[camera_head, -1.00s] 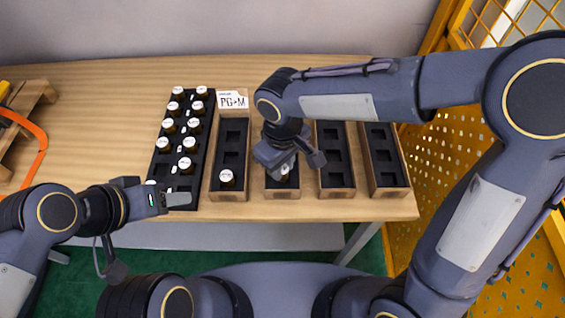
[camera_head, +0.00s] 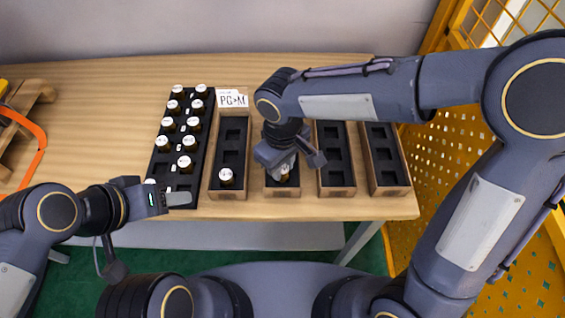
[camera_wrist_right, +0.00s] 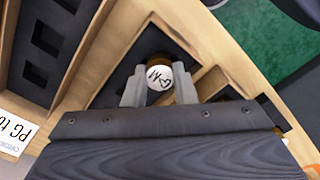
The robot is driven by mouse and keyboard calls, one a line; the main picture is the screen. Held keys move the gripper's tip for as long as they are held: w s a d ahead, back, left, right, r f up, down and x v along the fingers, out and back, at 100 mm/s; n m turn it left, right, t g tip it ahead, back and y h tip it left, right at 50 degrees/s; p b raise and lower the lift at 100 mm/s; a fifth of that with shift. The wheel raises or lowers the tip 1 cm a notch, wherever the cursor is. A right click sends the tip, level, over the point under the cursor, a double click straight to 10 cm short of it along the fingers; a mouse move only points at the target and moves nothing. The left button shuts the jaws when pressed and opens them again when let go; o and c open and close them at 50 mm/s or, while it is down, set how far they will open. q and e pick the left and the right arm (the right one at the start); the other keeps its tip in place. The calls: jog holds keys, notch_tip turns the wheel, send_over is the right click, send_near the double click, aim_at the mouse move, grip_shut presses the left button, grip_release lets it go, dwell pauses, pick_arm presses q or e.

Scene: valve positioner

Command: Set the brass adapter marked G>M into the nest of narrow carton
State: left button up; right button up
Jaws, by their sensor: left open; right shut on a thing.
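My right gripper (camera_head: 284,164) points down over the front end of the second carton from the left (camera_head: 282,193). It is shut on a white-topped brass adapter (camera_head: 284,175). In the right wrist view the adapter (camera_wrist_right: 158,75) sits between the two fingers (camera_wrist_right: 158,92), its cap marked G>M. The front nest is mostly hidden, so I cannot tell how deep the adapter sits. My left gripper (camera_head: 178,199) is open and empty, low at the front left of the table.
A black tray (camera_head: 160,178) holds several white-capped adapters. The leftmost carton (camera_head: 228,194) has one adapter (camera_head: 227,176) in its front nest and a PG>M card (camera_head: 232,99) behind. Two cartons to the right (camera_head: 337,191) (camera_head: 390,189) look empty. A yellow mesh fence (camera_head: 455,150) stands at the right.

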jog(key=shift+f+b, duration=0.4)
jog(key=shift+f, duration=0.25)
jog(key=o, duration=1.1)
notch_tip(320, 180, up, 8)
jog(key=shift+f, duration=0.1)
jog(key=shift+d, duration=0.15)
jog(key=s+d+r+m+t+y, duration=0.1)
jog(key=d+m, duration=0.1)
jog(key=d, duration=0.4)
jog(key=s+d+r+m+y, duration=0.1)
jog(key=s+d+m, duration=0.1)
jog(key=d, duration=0.4)
jog(key=s+d+m+t, duration=0.1)
jog(key=s+d+m, duration=0.1)
jog(key=s, duration=0.1)
jog(key=s+d+f+m+t+y, duration=0.1)
jog(key=s+d+m+t, duration=0.1)
jog(key=d, duration=0.1)
jog(key=s+d+f+m+t, duration=0.1)
jog(key=s+d+m, duration=0.1)
jog(key=s+d, duration=0.1)
jog(key=shift+s+d+f+m+t+y, duration=0.1)
jog(key=shift+s+f+m+t+y, duration=0.05)
jog(key=shift+s+m+t+y, duration=0.2)
